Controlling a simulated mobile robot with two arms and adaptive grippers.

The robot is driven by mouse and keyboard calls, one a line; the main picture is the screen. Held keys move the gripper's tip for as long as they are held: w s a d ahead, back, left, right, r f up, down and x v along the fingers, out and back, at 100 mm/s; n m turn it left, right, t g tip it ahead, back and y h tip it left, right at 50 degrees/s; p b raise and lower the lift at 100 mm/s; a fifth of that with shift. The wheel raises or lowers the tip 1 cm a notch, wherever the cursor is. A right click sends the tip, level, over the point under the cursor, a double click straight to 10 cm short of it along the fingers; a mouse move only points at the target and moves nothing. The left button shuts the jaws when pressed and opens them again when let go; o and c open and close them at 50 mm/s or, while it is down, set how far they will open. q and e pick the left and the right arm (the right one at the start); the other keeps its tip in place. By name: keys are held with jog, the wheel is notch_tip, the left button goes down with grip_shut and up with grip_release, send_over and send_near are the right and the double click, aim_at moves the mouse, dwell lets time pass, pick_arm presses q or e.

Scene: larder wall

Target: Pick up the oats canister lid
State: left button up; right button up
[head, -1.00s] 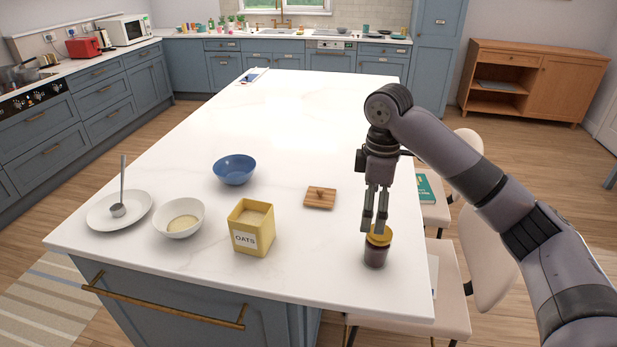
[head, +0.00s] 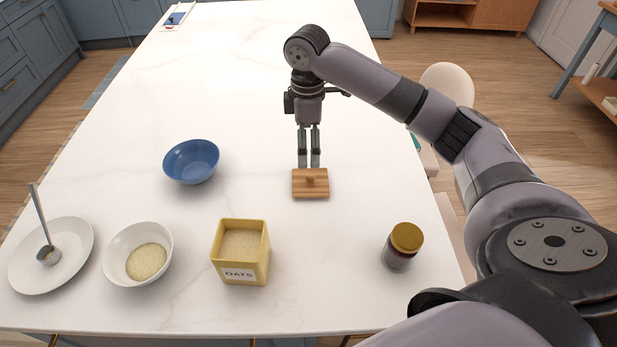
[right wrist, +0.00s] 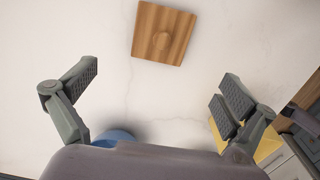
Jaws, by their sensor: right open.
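The oats canister lid (head: 304,189) is a square wooden piece with a small round knob, lying flat on the white worktop. It also shows in the right wrist view (right wrist: 176,22), knob up. My right gripper (head: 309,164) points down above and just behind the lid in the head view. It is open and empty, and the lid lies ahead of its fingers in the right wrist view. The oats canister (head: 240,250) is yellow and square, open at the top, filled with oats, front left of the lid. My left gripper is not in view.
A jar with a gold lid (head: 403,247) stands at the right near the edge. A blue bowl (head: 191,161), a white bowl (head: 137,254) and a white plate with a ladle (head: 52,254) are at the left. The worktop around the lid is clear.

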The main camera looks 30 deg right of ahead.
jog(key=p, duration=0.1)
send_over(305, 178)
jog(key=f, duration=0.4)
jog(key=s+f, duration=0.1)
jog(key=f, duration=0.1)
jog(key=shift+f, duration=0.15)
jog(key=shift+w+f, duration=0.1)
jog(key=shift+f, duration=0.3)
jog(key=f, duration=0.1)
jog(key=f+p, duration=0.1)
jog(key=f, duration=0.1)
jog(key=f+p, duration=0.1)
jog(key=shift+a+f, duration=0.2)
jog(key=shift+a, duration=0.1)
jog(key=shift+f, duration=0.3)
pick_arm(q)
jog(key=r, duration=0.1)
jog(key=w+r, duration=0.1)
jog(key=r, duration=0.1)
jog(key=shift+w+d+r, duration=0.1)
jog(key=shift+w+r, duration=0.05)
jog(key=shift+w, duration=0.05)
pick_arm(e)
jog(key=shift+c, duration=0.4)
jog(key=shift+r, duration=0.1)
jog(key=c, duration=1.1)
